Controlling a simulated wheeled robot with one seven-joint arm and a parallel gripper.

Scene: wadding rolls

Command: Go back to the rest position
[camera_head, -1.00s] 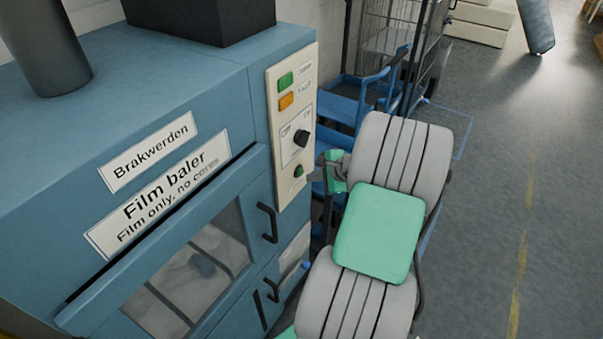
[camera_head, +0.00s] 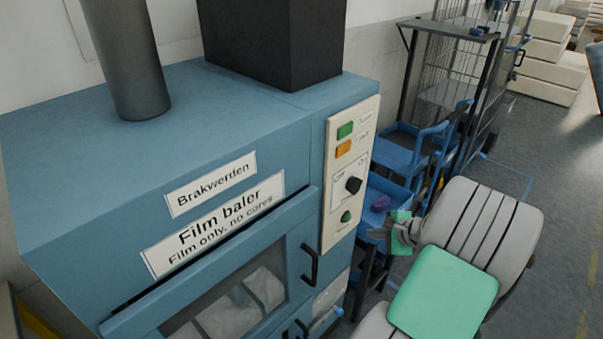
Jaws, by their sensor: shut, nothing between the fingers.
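My arm, grey with green joint covers, reaches up from the lower right. My gripper (camera_head: 384,233) is at its end, small and dark, just right of the control panel (camera_head: 349,175). The fingers look closed, with nothing seen between them. The blue film baler (camera_head: 300,115) fills the left and middle. Its panel carries a green button, an orange button and a black knob (camera_head: 353,185). Pale film shows behind the baler's window (camera_head: 225,312).
White stacked blocks (camera_head: 548,60) are at the back right. The grey floor (camera_head: 565,200) at the right is open.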

